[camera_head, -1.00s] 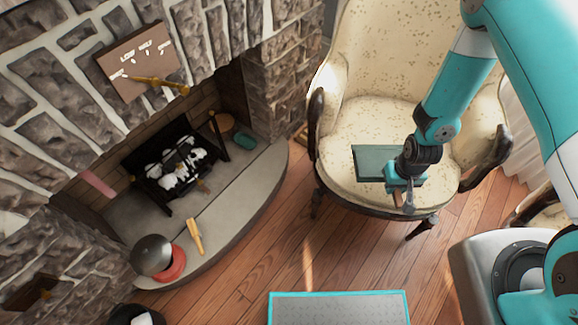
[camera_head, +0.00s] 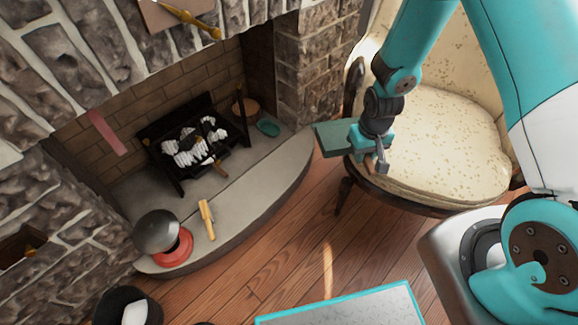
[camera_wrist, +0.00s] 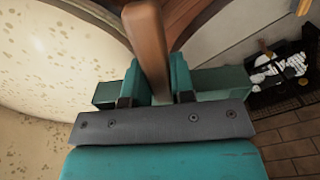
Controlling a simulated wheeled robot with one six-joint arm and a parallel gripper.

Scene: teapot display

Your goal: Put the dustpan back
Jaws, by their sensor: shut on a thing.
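The dustpan is a flat dark green pan (camera_head: 333,138) with a brown handle. My gripper (camera_head: 370,150) is shut on it in front of the chair's left edge, and the pan sticks out to the left beside the hearth's right end. In the wrist view, the brown handle (camera_wrist: 148,45) rises between the fingers of my gripper (camera_wrist: 158,85). Parts of the green pan (camera_wrist: 225,82) show on both sides behind the fingers. The rest of the pan is hidden by the gripper.
A cream armchair (camera_head: 440,140) stands behind my arm. Bare wood floor (camera_head: 300,250) lies in front.

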